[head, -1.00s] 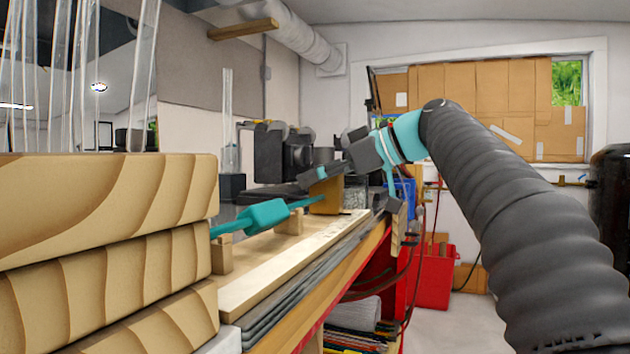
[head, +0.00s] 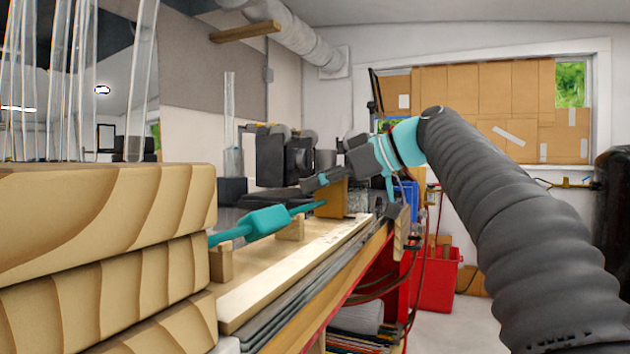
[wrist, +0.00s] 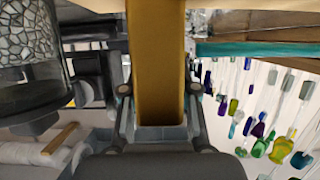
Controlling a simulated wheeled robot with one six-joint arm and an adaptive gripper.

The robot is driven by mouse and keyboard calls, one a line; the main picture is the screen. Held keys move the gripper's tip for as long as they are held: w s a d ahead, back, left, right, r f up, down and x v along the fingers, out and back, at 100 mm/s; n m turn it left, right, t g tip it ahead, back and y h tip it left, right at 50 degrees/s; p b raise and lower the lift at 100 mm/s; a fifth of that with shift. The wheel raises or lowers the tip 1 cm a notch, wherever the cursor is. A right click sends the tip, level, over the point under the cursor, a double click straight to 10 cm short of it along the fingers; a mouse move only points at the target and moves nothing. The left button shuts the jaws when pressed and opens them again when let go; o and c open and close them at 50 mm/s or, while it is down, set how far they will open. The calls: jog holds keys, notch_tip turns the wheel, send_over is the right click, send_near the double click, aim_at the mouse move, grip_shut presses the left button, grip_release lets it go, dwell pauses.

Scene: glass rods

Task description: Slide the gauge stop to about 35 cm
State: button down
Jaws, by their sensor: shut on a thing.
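The gauge stop, an ochre block (head: 333,199), stands at the far end of the pale wooden gauge board (head: 290,266) in the head view. My gripper (head: 322,181) is at the block's upper part. In the wrist view the block (wrist: 160,65) fills the middle, between the two fingers of my gripper (wrist: 160,112), which is shut on it. Small dark marks show on the board near the block, but the scale is too small to read. The block's underside is hidden.
A teal rod with a thick middle (head: 267,221) lies along the board on small wooden supports (head: 290,228), its far end near the block. Stacked wooden blocks (head: 110,265) and upright glass tubes (head: 140,80) fill the left. Dark equipment (head: 270,158) stands behind.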

jog(key=shift+w+d, duration=0.2)
jog(key=shift+w, duration=0.3)
jog(key=shift+w+d, duration=0.2)
jog(key=shift+w, duration=0.3)
jog(key=c, duration=0.8)
grip_release()
jog(key=shift+s+a, duration=0.1)
jog(key=shift+s, duration=0.05)
jog(key=shift+c, duration=0.2)
jog(key=v, duration=1.2)
